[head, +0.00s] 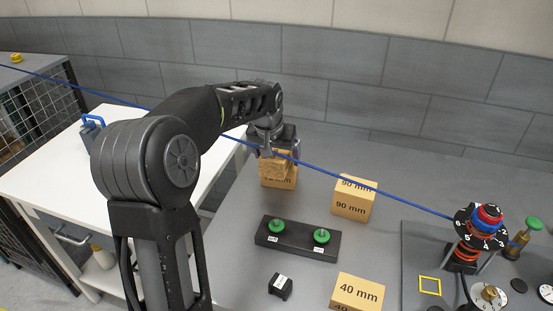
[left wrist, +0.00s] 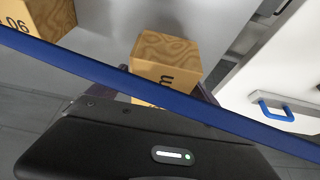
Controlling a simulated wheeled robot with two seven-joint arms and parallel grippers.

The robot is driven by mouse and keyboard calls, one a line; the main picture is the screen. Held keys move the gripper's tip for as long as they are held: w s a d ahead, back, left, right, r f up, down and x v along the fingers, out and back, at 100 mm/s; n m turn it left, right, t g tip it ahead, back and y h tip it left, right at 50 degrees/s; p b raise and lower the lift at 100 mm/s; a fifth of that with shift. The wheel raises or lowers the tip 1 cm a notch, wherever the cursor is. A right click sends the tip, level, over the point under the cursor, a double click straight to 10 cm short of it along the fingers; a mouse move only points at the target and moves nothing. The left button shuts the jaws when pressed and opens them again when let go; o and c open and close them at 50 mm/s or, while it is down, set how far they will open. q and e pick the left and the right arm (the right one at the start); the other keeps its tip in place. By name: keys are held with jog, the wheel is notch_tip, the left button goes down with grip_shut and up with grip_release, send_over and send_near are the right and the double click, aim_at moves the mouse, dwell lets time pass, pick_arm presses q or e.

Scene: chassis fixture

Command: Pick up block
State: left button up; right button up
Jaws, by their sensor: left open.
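A wooden block with a partly hidden "mm" label (head: 279,176) stands on the grey table, near its left side. My left gripper (head: 279,154) is open at the top of this block, with fingers on either side of it. In the left wrist view the block's grained face (left wrist: 168,48) shows beyond my palm, between the dark fingers. I cannot tell whether the fingers touch it. A block marked 90 mm (head: 354,203) stands to its right, and one marked 40 mm (head: 358,294) lies nearer the front. My right gripper is not in view.
A taut blue cable (head: 350,176) crosses in front of my left gripper and also cuts across the left wrist view (left wrist: 150,92). A black fixture with green knobs (head: 297,240) lies nearer the front. A dial stack (head: 479,225) stands right. A white table (head: 50,180) is left.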

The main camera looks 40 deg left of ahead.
aim_at(276, 150)
pick_arm(q)
jog(key=shift+c, duration=0.3)
jog(key=c, duration=1.8)
jog(key=shift+r, duration=5.05)
